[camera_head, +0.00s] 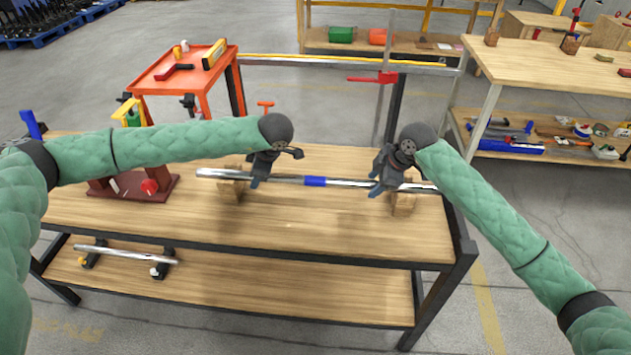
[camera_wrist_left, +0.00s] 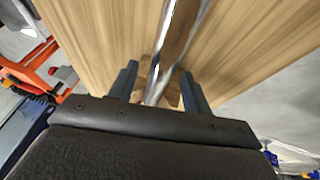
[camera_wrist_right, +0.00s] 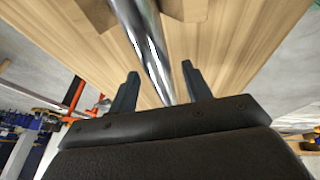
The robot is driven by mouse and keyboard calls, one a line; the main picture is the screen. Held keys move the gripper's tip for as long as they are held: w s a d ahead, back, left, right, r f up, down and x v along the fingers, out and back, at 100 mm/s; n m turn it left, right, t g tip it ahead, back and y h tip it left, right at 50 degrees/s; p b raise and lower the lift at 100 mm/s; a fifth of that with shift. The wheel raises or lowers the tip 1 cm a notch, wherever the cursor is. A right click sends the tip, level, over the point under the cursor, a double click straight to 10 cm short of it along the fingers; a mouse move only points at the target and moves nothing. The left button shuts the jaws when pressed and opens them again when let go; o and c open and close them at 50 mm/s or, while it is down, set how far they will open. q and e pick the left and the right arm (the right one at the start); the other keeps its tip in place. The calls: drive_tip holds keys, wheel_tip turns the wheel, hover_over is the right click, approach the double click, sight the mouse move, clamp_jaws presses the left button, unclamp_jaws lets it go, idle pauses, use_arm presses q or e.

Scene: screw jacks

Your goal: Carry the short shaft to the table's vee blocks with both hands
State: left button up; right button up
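A bright metal shaft (camera_head: 345,183) with a blue band (camera_head: 315,181) lies across the table, over the left wooden vee block (camera_head: 230,190) and the right one (camera_head: 403,206). My left gripper (camera_head: 258,180) is at the shaft just right of the left block. My right gripper (camera_head: 379,187) is at it just left of the right block. In the left wrist view the fingers (camera_wrist_left: 158,92) stand apart with the shaft (camera_wrist_left: 178,45) between them. In the right wrist view the fingers (camera_wrist_right: 161,88) also stand apart, on either side of the shaft (camera_wrist_right: 147,45). Contact is not clear.
A smaller shaft (camera_head: 120,254) lies on dark supports on the lower shelf. A dark red stand (camera_head: 135,187) is on the table's left. An orange cart (camera_head: 180,72) and a long metal bar (camera_head: 340,62) stand behind. The table front (camera_head: 300,232) is clear.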

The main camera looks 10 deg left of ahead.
use_arm(q)
clamp_jaws()
use_arm(e)
clamp_jaws()
idle(0.9)
use_arm(q)
drive_tip(key=shift+w+r, duration=0.15)
drive_tip(key=shift+r, duration=0.1)
use_arm(e)
drive_tip(key=shift+w+r, duration=0.1)
drive_tip(key=shift+r, duration=0.2)
